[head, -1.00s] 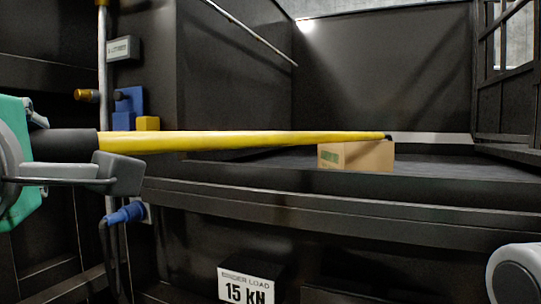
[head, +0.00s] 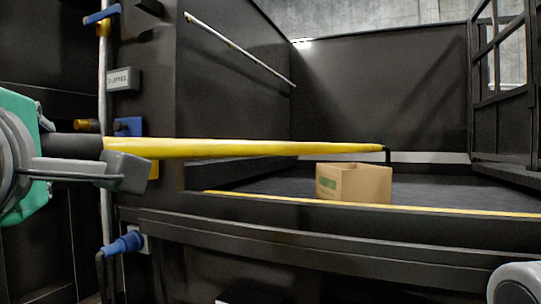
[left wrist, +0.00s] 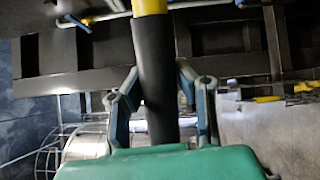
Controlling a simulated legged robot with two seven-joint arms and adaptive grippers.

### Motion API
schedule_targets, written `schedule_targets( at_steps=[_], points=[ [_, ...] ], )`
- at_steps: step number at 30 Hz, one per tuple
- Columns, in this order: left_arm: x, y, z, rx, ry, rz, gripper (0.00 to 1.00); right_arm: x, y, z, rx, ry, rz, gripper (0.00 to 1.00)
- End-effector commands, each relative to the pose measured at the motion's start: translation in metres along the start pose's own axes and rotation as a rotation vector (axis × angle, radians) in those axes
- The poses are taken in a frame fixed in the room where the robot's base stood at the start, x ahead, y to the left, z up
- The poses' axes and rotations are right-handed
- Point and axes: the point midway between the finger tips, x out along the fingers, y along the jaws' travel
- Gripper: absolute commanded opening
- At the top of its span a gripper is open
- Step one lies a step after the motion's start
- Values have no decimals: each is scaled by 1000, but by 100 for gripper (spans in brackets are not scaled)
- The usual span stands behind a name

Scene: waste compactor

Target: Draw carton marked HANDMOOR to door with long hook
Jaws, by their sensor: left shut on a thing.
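My left gripper (head: 100,172) is shut on the black grip of the long hook (head: 240,149). The hook's yellow pole reaches right across the head view, and its black bent tip points down just above the carton's back right side; I cannot tell whether it touches. In the left wrist view the fingers (left wrist: 165,95) close around the black grip (left wrist: 155,80). The brown carton (head: 365,184) with a green label stands upright on the dark chamber floor, behind the front sill. The label is too small to read. My right gripper (head: 517,284) shows only in part at the lower right.
A sill with a yellow edge line (head: 440,209) runs across the chamber's front. A dark wall (head: 230,90) with a pale rail stands at left, and a barred frame (head: 503,80) at right. Blue fittings (head: 122,243) are on the left post. The floor around the carton is clear.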

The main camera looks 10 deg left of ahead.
Motion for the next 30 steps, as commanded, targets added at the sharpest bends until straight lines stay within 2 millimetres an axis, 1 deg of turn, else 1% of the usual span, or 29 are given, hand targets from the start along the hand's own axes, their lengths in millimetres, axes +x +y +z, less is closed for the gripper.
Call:
schedule_targets(
  at_steps=[1,30],
  points=[
    [0,8,1,-8,0,3,0,-5,0,0,0,0,0,40],
    [9,79,16,-6,0,3,0,-56,0,-3,0,0,0,40]
  ],
)
